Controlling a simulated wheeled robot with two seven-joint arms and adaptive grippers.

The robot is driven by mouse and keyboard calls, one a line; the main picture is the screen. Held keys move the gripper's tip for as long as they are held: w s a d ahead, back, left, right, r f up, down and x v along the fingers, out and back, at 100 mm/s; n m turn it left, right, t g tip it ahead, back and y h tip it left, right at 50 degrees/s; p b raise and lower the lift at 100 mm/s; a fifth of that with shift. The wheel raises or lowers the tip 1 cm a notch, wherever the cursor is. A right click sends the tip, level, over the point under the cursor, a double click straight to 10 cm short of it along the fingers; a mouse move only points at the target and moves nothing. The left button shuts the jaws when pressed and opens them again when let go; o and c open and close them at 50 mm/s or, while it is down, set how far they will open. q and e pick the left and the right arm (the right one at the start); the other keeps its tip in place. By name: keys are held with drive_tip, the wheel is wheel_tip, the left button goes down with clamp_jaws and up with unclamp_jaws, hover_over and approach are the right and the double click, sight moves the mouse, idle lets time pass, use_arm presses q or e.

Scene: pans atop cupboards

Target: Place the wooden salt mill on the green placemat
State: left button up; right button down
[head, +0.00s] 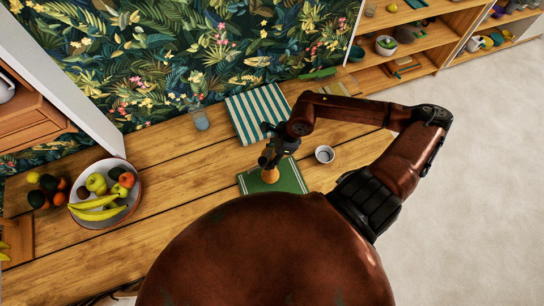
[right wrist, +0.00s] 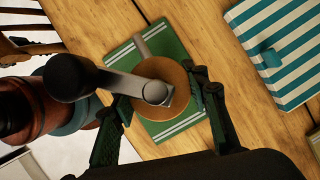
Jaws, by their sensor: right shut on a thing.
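The wooden salt mill (right wrist: 178,74) has a round tan top with a metal crank in the right wrist view. In the head view the mill (head: 270,176) stands out as a small tan shape over the green placemat (head: 293,178), partly hidden by my right gripper. The placemat, green with white stripes near its ends, also shows below the mill in the right wrist view (right wrist: 172,42). My right gripper (head: 269,164) is shut around the mill, with a finger on each side of it. I cannot tell whether the mill's base touches the placemat. My left gripper is not in view.
A small cup (head: 324,154) stands to the right. A fruit bowl (head: 130,200) sits at the left. The wood between bowl and mats is clear.

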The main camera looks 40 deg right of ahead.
drive_tip(key=shift+w+a+f, duration=0.1)
drive_tip(key=shift+w+f, duration=0.05)
drive_tip(key=shift+w, duration=0.1)
drive_tip(key=shift+f+p, duration=0.5)
drive_tip(key=shift+f, duration=1.1)
drive_tip(key=c, duration=1.1)
unclamp_jaws()
drive_tip(key=shift+f, duration=0.15)
drive_tip(key=shift+c, duration=0.2)
drive_tip(key=v, duration=1.2)
drive_tip(key=shift+b, duration=0.3)
